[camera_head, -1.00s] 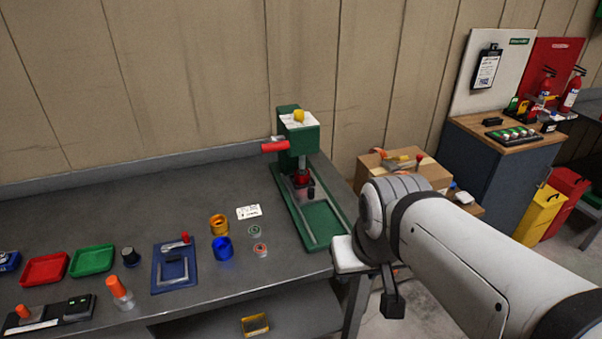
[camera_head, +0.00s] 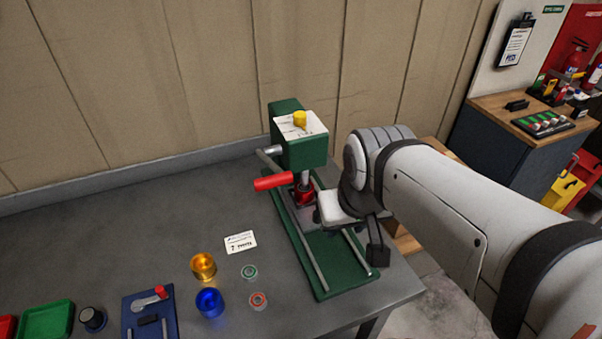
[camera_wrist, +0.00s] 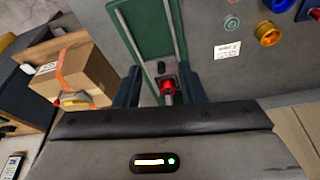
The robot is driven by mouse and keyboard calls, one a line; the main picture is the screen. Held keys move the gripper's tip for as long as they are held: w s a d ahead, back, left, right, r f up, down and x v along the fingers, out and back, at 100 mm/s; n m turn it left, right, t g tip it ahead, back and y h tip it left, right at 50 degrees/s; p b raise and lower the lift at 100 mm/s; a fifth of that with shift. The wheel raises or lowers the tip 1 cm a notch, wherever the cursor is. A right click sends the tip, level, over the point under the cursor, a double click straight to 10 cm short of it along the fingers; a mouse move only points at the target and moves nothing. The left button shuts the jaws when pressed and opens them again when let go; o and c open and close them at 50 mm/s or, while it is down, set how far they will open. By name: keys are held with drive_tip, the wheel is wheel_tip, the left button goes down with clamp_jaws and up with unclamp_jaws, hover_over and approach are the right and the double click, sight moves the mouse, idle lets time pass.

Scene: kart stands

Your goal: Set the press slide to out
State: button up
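The green press (camera_head: 298,153) stands on the bench with a long green base (camera_head: 338,277) and two metal rails running toward the front edge. The slide (camera_head: 297,217) sits at the rear of the rails, under the ram, with a red part (camera_head: 304,196) on it. In the wrist view a black knob (camera_wrist: 161,68) stands beside the red part (camera_wrist: 168,86). My gripper (camera_head: 319,214) is at the press's right side, close to the slide. In the wrist view my gripper (camera_wrist: 162,76) has its dark fingers apart, with the knob and red part showing between them. Contact cannot be told.
A red lever handle (camera_head: 273,182) sticks out left of the press. A card (camera_head: 240,242), gold cup (camera_head: 203,266), blue cup (camera_head: 210,302) and two small rings lie left of the base. A cardboard box (camera_wrist: 75,70) is beside the bench. The rails' front portion is clear.

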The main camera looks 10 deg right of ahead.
drive_tip(key=shift+o, duration=0.2)
drive_tip(key=shift+o, duration=0.8)
drive_tip(key=w+f+g+b, duration=0.1)
drive_tip(key=w+f+b, duration=0.2)
drive_tip(key=w, duration=0.4)
drive_tip(key=w+f+g+b, duration=0.1)
drive_tip(key=w+f+b, duration=0.3)
drive_tip(key=w+f, duration=0.2)
drive_tip(key=w+f+g+b, duration=0.1)
drive_tip(key=w+f+b, duration=0.3)
drive_tip(key=w, duration=0.3)
drive_tip(key=shift+w+d+f, duration=0.3)
drive_tip(key=shift+d, duration=0.05)
drive_tip(key=shift+w+f, duration=0.25)
drive_tip(key=shift+f, duration=0.3)
wheel_tip(320, 180, down, 7)
drive_tip(key=shift+f, duration=0.1)
drive_tip(key=shift+c, duration=0.2)
